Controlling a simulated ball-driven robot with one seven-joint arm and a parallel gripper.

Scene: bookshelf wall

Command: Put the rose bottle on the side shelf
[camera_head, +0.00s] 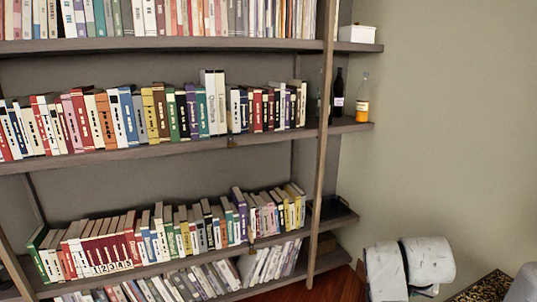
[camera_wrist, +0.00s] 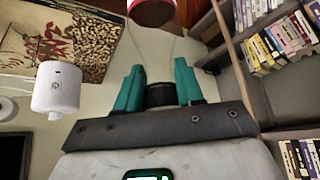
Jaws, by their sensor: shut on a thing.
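In the wrist view my gripper (camera_wrist: 160,88) has its teal fingers closed around the rose bottle (camera_wrist: 152,14). The bottle is clear glass, with red liquid showing at the top edge of that view, where it is cut off. Neither the gripper nor the rose bottle shows in the head view. The side shelf (camera_head: 358,127) is a short board at the right end of the bookcase. A dark bottle (camera_head: 337,97) and a clear bottle with orange liquid (camera_head: 362,100) stand on it.
Another side board above holds a white box (camera_head: 358,34); a lower one holds a dark tray (camera_head: 330,207). A wooden upright (camera_head: 322,150) separates these boards from the book rows (camera_head: 150,120). The wall right of the shelves is bare. A patterned surface (camera_head: 485,287) is at lower right.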

